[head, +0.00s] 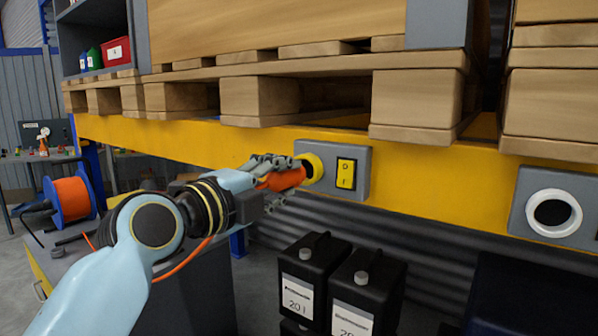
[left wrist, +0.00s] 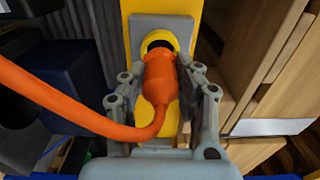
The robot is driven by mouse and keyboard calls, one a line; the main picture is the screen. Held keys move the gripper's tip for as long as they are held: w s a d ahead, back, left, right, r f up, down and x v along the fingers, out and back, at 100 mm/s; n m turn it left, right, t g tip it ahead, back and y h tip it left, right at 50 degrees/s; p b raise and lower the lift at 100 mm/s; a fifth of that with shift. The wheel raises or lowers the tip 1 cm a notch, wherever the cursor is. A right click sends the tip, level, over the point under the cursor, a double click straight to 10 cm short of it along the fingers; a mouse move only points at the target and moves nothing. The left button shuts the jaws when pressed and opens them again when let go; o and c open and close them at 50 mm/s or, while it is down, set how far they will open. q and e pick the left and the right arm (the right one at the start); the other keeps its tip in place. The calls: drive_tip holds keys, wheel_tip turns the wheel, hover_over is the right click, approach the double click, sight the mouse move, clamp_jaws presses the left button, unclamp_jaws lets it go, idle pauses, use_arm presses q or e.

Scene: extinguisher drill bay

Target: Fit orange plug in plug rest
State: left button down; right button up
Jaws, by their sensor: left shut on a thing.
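The orange plug (head: 285,179) is held between the fingers of my left gripper (head: 276,178), which is shut on it. In the head view its front end is at the yellow-ringed socket (head: 316,166) on a grey box with a yellow switch (head: 346,173). The left wrist view shows the plug (left wrist: 160,78) lined up with the socket, part of the dark opening showing beyond it; I cannot tell how far it is in. A white-ringed round holder (head: 553,212), possibly the plug rest, is on a grey plate at the right and looks empty. My right gripper is out of view.
The orange cable (left wrist: 70,102) runs from the plug to the left in the wrist view. A yellow beam (head: 440,172) carries both boxes, with wooden pallets (head: 260,97) above. Black canisters (head: 365,290) stand below. A cable reel (head: 71,199) is at the left.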

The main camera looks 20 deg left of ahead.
use_arm(q)
drive_tip(key=shift+v, duration=1.4)
